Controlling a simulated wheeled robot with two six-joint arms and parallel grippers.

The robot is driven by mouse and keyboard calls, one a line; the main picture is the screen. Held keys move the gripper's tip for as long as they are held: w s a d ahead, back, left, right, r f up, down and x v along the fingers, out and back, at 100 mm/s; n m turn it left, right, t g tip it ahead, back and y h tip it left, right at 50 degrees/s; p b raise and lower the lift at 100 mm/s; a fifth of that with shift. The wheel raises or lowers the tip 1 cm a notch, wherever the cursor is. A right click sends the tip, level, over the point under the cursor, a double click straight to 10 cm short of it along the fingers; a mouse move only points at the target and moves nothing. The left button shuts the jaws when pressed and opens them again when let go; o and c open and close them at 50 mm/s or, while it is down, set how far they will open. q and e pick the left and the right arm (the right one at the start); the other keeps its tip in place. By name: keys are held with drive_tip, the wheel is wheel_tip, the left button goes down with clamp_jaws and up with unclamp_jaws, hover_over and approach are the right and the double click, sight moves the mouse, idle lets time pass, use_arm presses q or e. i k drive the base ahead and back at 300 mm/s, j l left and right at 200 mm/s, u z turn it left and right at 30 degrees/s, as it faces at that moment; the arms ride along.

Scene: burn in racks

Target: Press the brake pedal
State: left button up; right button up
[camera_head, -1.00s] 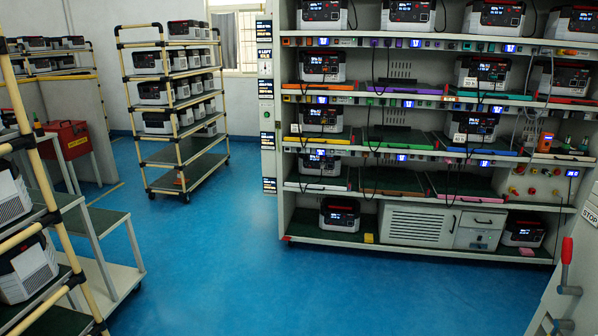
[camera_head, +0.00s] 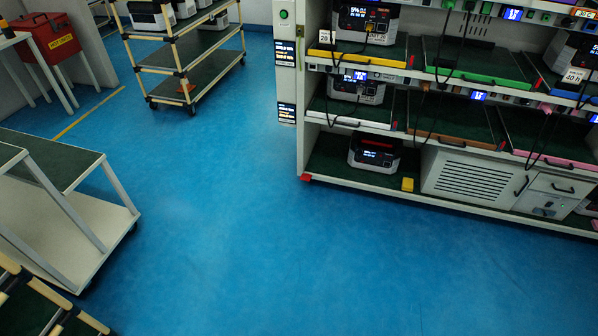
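No part that I can clearly tell is a brake pedal shows. A small orange-red piece (camera_head: 187,88) is at the bottom shelf of the cart with cream poles (camera_head: 172,52), at the upper left. A small red piece (camera_head: 305,177) is at the lower front left corner of the big test rack (camera_head: 460,205). Both are too small to tell what they are. The cart stands on dark casters. Neither of my grippers is in view.
Open blue floor (camera_head: 250,230) lies between the rack and a low grey trolley (camera_head: 75,160) at left. A red box (camera_head: 50,38) on a stand is at the upper left. Part of another cream-poled cart (camera_head: 40,305) shows at the lower left.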

sight(306, 177)
drive_tip(key=i+j+z, duration=0.1)
drive_tip(key=i+j, duration=0.15)
drive_tip(key=i, duration=0.25)
drive_tip(key=i+j+z, duration=0.1)
drive_tip(key=i+j, duration=0.15)
drive_tip(key=i, duration=0.25)
